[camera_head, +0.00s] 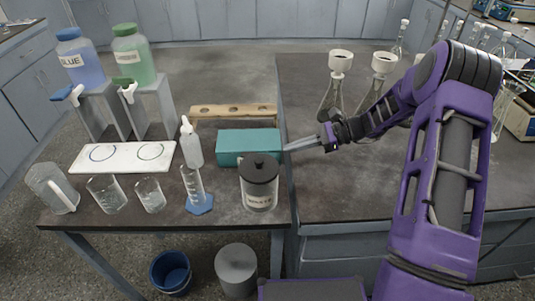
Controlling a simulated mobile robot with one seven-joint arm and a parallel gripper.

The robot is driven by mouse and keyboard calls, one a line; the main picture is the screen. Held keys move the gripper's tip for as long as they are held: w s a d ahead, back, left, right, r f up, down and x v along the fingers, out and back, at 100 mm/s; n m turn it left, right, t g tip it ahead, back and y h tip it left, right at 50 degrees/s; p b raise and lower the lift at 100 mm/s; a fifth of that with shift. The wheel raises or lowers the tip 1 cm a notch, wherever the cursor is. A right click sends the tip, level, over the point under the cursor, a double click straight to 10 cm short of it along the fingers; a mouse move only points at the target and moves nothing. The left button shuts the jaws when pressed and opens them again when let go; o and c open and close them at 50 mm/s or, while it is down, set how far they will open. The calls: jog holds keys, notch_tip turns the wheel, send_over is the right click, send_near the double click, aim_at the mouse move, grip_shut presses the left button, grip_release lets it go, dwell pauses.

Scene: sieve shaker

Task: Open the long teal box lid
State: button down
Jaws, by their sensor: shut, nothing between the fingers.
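The long teal box (246,146) lies on the left table, with its lid down and its front partly hidden by a lidded waste canister. My gripper (290,149) reaches in from the right, and its fingers point left at the box's right end. The fingers are shut with nothing between them. The fingertips look very close to the box's right end. I cannot tell whether they touch it.
The waste canister (259,183) stands right in front of the box. A white squeeze bottle (191,143) is at its left, and a wooden rack (233,111) is behind it. Conical flasks with funnels (335,90) stand behind my arm. The right bench's front area is clear.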

aim_at(249, 143)
jog(key=x, duration=1)
jog(key=shift+s+a+f, duration=0.1)
jog(key=shift+s+a, duration=0.05)
jog(key=shift+s, duration=0.2)
